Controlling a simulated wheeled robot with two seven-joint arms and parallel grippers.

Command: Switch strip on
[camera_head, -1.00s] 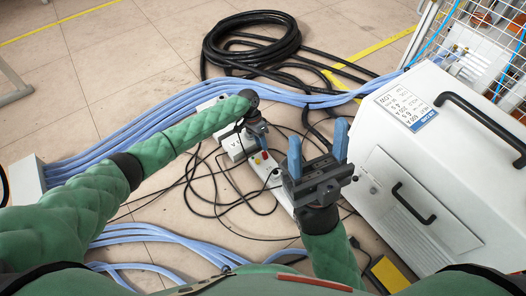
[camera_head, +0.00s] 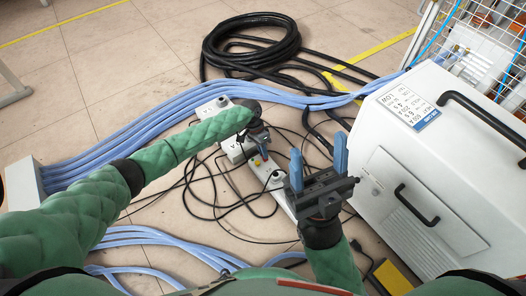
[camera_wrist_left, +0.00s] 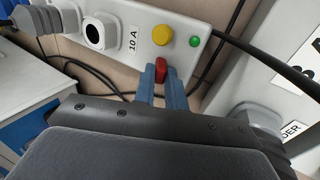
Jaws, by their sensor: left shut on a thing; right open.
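The white power strip (camera_head: 236,153) lies on the floor, partly hidden by my left gripper (camera_head: 261,148) in the head view. The left wrist view shows the strip (camera_wrist_left: 134,47) close up, with a round yellow button (camera_wrist_left: 163,35), a green light (camera_wrist_left: 194,42) and a red switch (camera_wrist_left: 161,70). In that view the blue fingers of my left gripper (camera_wrist_left: 161,82) are at the red switch, one on each side, shut on it. My right gripper (camera_head: 319,158) is open and empty above the near end of the strip.
A white machine (camera_head: 425,170) with black handles stands at the right. Blue hoses (camera_head: 130,137) cross the floor to the left, and a black cable coil (camera_head: 251,41) lies at the back. Thin black cables (camera_head: 200,190) lie around the strip.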

